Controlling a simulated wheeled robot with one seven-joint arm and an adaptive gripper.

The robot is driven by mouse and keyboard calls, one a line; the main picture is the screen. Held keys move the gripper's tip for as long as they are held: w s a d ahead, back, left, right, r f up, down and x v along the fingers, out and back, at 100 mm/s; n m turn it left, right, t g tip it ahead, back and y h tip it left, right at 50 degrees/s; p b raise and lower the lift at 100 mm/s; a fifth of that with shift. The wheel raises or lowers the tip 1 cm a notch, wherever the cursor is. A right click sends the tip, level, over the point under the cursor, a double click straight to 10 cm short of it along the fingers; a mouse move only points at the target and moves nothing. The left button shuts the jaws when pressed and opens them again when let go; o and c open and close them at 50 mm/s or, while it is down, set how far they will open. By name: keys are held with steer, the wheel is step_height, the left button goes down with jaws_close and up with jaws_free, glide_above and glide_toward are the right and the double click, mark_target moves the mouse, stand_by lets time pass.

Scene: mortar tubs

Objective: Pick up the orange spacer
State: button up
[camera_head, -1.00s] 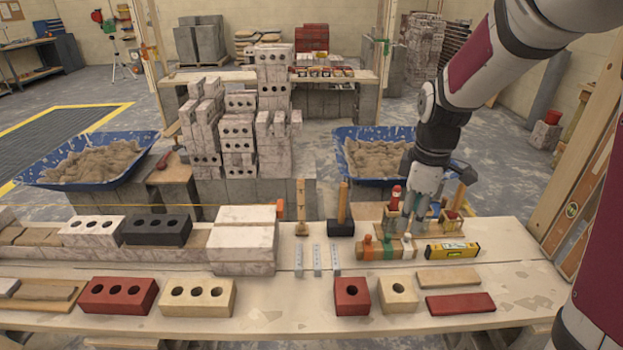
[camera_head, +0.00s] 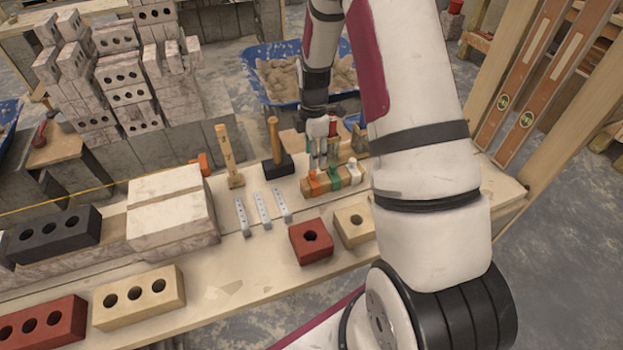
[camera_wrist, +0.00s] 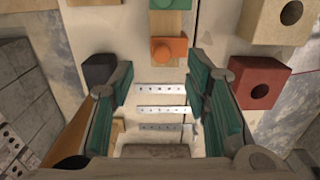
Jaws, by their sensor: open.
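The orange spacer (camera_head: 315,181) sits at the left end of a wooden block (camera_head: 333,189) on the bench, beside the green spacer (camera_head: 334,178) and a pale one. In the wrist view, the orange spacer (camera_wrist: 169,50) shows at the top centre with a round knob, and the green spacer (camera_wrist: 170,4) is at the top edge. My gripper (camera_head: 319,164) is above the bench, close to the orange spacer in the head view.
Metal strips (camera_head: 262,208) lie left of the block. A black-headed mallet (camera_head: 277,163) and a wooden-handled tool (camera_head: 229,165) stand behind. A red brick (camera_head: 310,242) and a cream brick (camera_head: 353,226) are in front. My arm hides the bench's right part.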

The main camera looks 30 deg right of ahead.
mark_target(313, 171)
steer(key=f, duration=0.7)
steer(key=shift+s+a+f, duration=0.1)
steer(key=shift+a+f, duration=0.1)
jaws_close()
